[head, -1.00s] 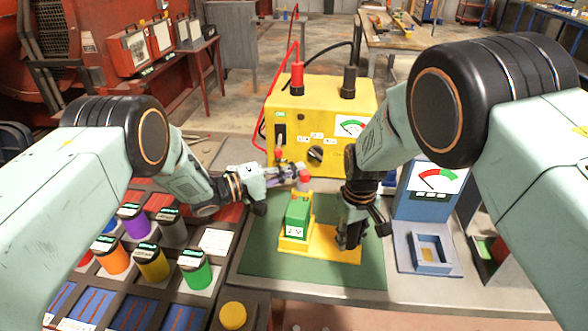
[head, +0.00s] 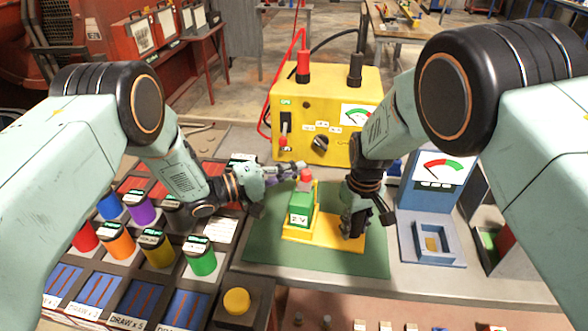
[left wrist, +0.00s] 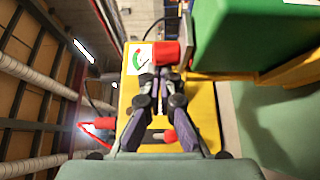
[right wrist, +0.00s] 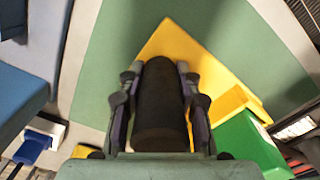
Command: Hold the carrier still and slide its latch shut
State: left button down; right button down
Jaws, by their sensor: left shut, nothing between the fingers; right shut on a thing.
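The carrier has a yellow base (head: 325,234) on the green mat, with a green block (head: 299,212) marked "2 V" at its left end. A red knob (head: 305,182) stands at the top of the block; it also shows in the left wrist view (left wrist: 168,53). My left gripper (head: 300,169) is shut and empty, its tips right at the red knob; I cannot tell whether they touch. My right gripper (head: 350,224) is shut on the carrier's black handle, a dark upright cylinder (right wrist: 160,105) in the right wrist view. The head view mostly hides that handle.
A yellow meter box (head: 330,110) with red and black terminals stands behind the mat (head: 270,245). Colored canisters (head: 160,250) fill a rack at the left. A blue-grey gauge stand (head: 432,195) and a small tray (head: 432,245) are at the right.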

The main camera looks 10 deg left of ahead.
pick_arm(q)
jog(key=s+a, duration=0.1)
jog(key=a, duration=0.8)
jog(key=shift+s+a, duration=0.25)
jog(key=shift+s, duration=0.1)
pick_arm(e)
jog(key=c, duration=0.8)
grip_release()
jog(key=shift+c, duration=0.2)
jog(key=shift+r, duration=4.1)
jog(key=shift+a, duration=0.1)
